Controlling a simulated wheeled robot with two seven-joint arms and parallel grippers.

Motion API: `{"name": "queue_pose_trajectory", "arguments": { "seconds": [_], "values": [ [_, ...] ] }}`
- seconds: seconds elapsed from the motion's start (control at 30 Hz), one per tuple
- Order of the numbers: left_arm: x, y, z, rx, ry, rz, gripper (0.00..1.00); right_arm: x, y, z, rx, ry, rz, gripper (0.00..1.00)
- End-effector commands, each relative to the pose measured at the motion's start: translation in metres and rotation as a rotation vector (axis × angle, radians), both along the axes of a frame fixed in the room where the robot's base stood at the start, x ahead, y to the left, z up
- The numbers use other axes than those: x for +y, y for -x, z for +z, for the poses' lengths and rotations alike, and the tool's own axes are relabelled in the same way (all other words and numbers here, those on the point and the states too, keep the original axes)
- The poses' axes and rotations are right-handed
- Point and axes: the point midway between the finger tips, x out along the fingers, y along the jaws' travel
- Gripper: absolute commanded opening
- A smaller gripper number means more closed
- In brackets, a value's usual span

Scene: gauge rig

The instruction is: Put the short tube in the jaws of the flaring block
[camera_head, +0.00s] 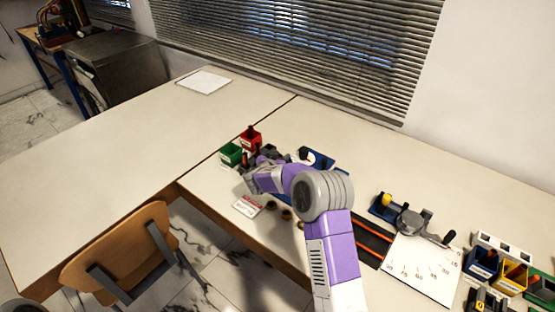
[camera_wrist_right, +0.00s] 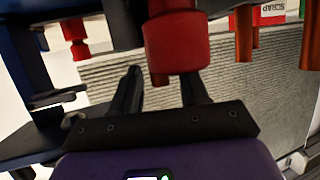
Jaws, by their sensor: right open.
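My right gripper (camera_head: 256,172) is at the far part of the right table, partly hidden behind its own purple arm. In the right wrist view its two dark fingers (camera_wrist_right: 162,85) are apart. A red cylinder (camera_wrist_right: 178,40) stands large in front of them, with a short copper-coloured end below it; I see no grip on it. Copper-coloured tubes (camera_wrist_right: 245,35) show at the upper right of that view. I cannot tell which one is the short tube. The flaring block and its jaws cannot be made out clearly. My left gripper is not in view.
A red bin (camera_head: 251,138) and a green bin (camera_head: 231,154) stand close beyond the right gripper. A blue-based device (camera_head: 320,160) is beside the arm. A bending tool (camera_head: 410,222), a white chart (camera_head: 420,268) and coloured bins (camera_head: 515,277) lie to the right. The left table (camera_head: 130,160) is mostly clear.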

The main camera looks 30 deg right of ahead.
Motion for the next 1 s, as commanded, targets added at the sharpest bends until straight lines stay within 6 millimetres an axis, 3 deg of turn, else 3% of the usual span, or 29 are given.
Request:
{"name": "queue_pose_trajectory", "arguments": {
  "seconds": [0.17, 0.6, 1.0],
  "values": [
    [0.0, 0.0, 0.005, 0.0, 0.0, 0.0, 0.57, 0.011, 0.009, 0.01, 0.0, 0.0, 0.002, 0.45],
    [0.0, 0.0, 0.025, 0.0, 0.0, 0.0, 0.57, 0.073, 0.061, 0.041, 0.0, 0.0, 0.002, 0.45],
    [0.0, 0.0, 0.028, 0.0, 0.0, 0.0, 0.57, 0.086, 0.072, 0.045, 0.0, 0.0, -0.001, 0.45]
  ]
}}
